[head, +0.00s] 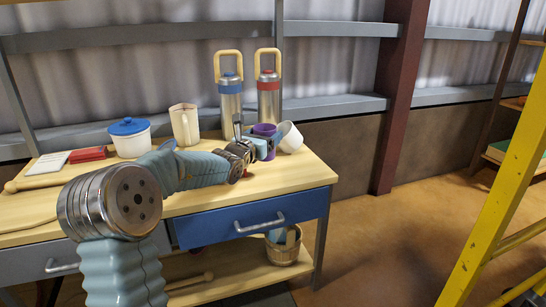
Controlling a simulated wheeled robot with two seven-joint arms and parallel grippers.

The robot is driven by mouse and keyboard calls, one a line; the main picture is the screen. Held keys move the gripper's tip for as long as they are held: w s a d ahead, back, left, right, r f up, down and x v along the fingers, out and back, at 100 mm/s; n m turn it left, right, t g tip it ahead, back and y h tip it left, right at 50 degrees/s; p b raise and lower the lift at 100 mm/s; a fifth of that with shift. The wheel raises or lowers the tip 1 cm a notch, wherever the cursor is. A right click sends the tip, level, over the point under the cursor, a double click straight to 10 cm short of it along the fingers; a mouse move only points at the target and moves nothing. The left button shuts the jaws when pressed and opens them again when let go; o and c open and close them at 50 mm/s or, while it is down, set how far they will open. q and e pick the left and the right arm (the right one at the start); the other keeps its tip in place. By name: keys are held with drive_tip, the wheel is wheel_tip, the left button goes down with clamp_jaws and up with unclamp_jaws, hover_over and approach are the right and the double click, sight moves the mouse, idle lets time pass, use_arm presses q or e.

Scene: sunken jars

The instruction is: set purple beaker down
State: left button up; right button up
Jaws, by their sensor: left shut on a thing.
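The purple beaker (266,130) is at the right part of the wooden workbench (310,172), partly hidden by my left gripper (262,143). My left arm reaches in from the lower left across the bench, and its gripper is shut on the beaker. The beaker looks close to the bench top, but I cannot tell whether its base touches. A white cup (290,137) stands tilted just right of the beaker, and I cannot tell whether they touch. My right gripper is not in view.
Two steel flasks, one blue-banded (230,98) and one red-banded (268,97), stand behind. A cream pitcher (185,125) and a blue-lidded white pot (130,138) stand left. A wooden bucket (283,250) sits on the lower shelf. A yellow ladder (503,195) rises at right.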

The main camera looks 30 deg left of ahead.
sight(274, 154)
use_arm(q)
drive_tip(key=w+f, duration=0.1)
drive_tip(key=f, duration=0.1)
drive_tip(key=w+d+f, duration=0.1)
drive_tip(key=shift+w+d+f, duration=0.1)
drive_tip(key=shift+w+f, duration=0.25)
drive_tip(key=shift+w, duration=0.05)
drive_tip(key=shift+w+d+f, duration=0.1)
drive_tip(key=shift+w+f, duration=0.1)
drive_tip(key=shift+f, duration=1.55)
drive_tip(key=shift+f+b, duration=0.1)
drive_tip(key=shift+b, duration=0.2)
drive_tip(key=o, duration=1.3)
drive_tip(key=shift+s, duration=0.1)
drive_tip(key=s+d, duration=0.1)
drive_tip(key=s, duration=1.1)
drive_tip(key=shift+b, duration=0.35)
